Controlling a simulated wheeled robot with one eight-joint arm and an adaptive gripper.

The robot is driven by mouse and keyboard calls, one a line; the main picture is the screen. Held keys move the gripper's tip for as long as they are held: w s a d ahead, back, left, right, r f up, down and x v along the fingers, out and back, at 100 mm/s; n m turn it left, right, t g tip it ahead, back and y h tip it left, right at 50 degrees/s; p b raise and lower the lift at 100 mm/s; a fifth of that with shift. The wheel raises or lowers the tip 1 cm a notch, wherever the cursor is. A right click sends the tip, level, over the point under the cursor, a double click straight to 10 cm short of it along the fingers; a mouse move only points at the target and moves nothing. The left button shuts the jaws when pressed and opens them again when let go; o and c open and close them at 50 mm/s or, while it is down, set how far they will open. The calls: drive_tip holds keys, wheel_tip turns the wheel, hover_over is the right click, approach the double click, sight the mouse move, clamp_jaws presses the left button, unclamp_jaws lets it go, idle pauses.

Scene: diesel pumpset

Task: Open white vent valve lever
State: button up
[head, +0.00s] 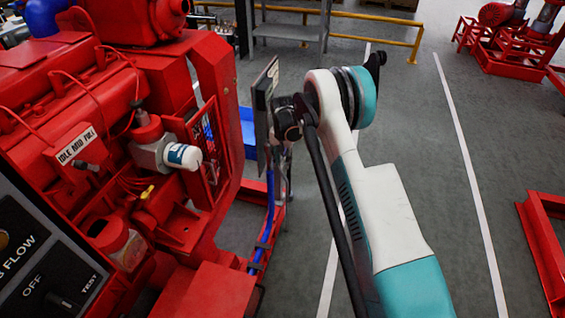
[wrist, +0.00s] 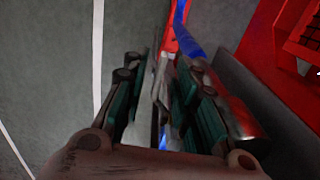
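My gripper (wrist: 165,85) points down in the wrist view, its two green-padded fingers apart. A narrow grey metallic piece (wrist: 161,92) shows between the fingers; I cannot tell whether it is the vent valve lever or whether a finger touches it. In the head view the dark wrist end of my arm (head: 289,118) is just right of an upright dark panel (head: 262,112), and the fingers are mostly hidden. No white lever can be made out clearly in either view.
The red diesel engine (head: 70,95) fills the left, with a white-capped cylinder (head: 182,157) on its side. Blue hoses (head: 265,235) run below the panel. A control box (head: 40,265) is at lower left. Grey floor (head: 455,190) is open to the right, with red frames (head: 548,250) beyond.

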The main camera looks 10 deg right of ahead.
drive_tip(key=shift+f, duration=0.1)
clamp_jaws()
